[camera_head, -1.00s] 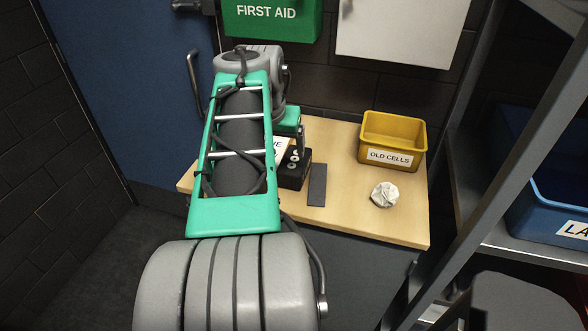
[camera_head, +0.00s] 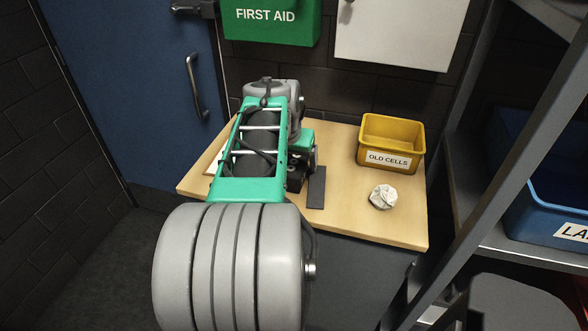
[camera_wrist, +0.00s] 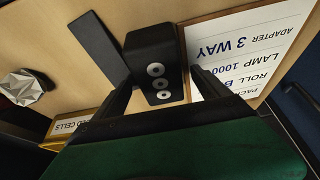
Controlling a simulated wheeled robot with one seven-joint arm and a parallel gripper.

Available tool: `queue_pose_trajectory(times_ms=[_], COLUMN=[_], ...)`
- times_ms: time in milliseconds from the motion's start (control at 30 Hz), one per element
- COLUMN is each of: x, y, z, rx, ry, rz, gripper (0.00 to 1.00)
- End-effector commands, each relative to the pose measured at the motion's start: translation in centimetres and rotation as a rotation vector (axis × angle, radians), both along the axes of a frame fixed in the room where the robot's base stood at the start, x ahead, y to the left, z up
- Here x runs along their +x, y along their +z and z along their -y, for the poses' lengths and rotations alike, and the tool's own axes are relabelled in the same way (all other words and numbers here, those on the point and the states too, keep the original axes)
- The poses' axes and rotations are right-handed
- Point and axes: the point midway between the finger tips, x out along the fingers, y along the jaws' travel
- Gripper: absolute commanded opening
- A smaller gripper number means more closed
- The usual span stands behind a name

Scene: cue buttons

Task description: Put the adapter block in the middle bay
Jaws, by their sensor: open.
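The adapter block, a black block with several pale rings on one face, stands on the wooden table. It shows in the wrist view (camera_wrist: 154,62) and, mostly hidden behind my arm, in the head view (camera_head: 295,181). My gripper (camera_wrist: 163,82) is open and empty, with one dark finger to each side of the block in the wrist view. I cannot tell whether the fingertips touch it. My gripper is largely hidden in the head view. I cannot make out a middle bay in either view.
A flat dark piece (camera_head: 317,188) lies beside the block. A crumpled white ball (camera_head: 383,197) and a yellow OLD CELLS bin (camera_head: 391,140) are further right. A printed card (camera_wrist: 240,45) lies beside the block. A shelf with a blue bin (camera_head: 550,205) stands at right.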

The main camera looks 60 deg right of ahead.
Motion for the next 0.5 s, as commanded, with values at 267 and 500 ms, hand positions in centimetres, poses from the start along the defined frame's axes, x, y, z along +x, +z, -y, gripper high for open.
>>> queue_pose_trajectory(times_ms=[267, 500], x=[0.01, 0.02], y=[-0.43, -0.43], z=[-0.01, -0.01], rx=[0.000, 0.000], ry=[0.000, 0.000], rz=[0.000, 0.000], gripper=[0.85, 0.85])
